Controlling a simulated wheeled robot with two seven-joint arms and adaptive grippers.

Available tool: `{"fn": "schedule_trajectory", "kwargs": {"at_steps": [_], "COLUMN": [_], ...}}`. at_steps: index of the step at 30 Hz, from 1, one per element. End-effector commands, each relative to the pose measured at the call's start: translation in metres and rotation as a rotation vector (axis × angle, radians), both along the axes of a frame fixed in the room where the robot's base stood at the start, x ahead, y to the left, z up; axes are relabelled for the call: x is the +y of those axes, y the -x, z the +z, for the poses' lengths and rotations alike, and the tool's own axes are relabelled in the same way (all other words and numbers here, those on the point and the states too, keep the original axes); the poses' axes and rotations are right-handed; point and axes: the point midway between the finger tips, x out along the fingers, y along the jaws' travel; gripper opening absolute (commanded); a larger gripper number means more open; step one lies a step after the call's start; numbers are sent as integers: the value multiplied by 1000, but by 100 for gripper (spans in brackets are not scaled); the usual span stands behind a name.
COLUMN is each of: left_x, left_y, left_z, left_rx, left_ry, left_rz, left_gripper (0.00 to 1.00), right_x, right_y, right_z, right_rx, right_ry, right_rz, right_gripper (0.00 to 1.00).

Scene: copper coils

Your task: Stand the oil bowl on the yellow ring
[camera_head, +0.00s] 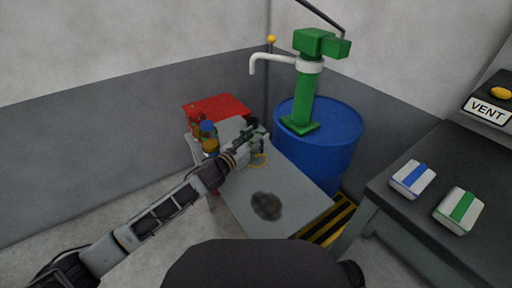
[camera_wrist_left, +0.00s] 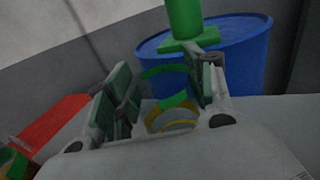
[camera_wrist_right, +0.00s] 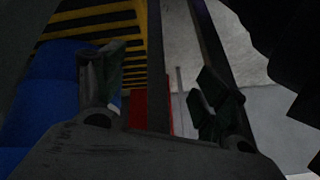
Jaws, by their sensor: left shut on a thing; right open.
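My left gripper (camera_head: 260,143) is over the grey table. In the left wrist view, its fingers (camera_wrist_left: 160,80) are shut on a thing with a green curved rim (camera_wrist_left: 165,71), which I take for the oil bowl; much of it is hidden. The yellow ring (camera_head: 259,160) lies on the table just below the gripper. It also shows in the left wrist view (camera_wrist_left: 172,115), low between the fingers and partly covered by a green patch. I cannot tell whether bowl and ring touch. My right gripper (camera_wrist_right: 158,82) is open and empty in the right wrist view.
A blue barrel (camera_head: 340,135) with a green pump (camera_head: 307,95) stands behind the table (camera_head: 300,185). A red box (camera_head: 217,106) and several small containers (camera_head: 208,135) are at the left. A dark stain (camera_head: 267,206) marks the table's front. A dark bench (camera_head: 425,235) stands right.

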Motion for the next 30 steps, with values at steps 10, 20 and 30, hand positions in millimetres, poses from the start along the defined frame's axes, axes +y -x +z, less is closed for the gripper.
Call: {"fn": "schedule_trajectory", "kwargs": {"at_steps": [10, 20, 30], "left_x": [0, 0, 0], "left_y": [0, 0, 0], "left_z": [-17, -38, -38], "left_rx": [2, 0, 0], "left_ry": [1, 0, 0], "left_rz": [1, 0, 0], "left_gripper": [23, 23, 23], "right_x": [3, 7, 7], "right_y": [-2, 0, -1], "right_z": [-13, -36, -35], "right_rx": [-22, -47, -49], "right_ry": [-19, -53, -53], "right_rz": [-8, -26, -27], "right_gripper": [72, 72, 72]}}
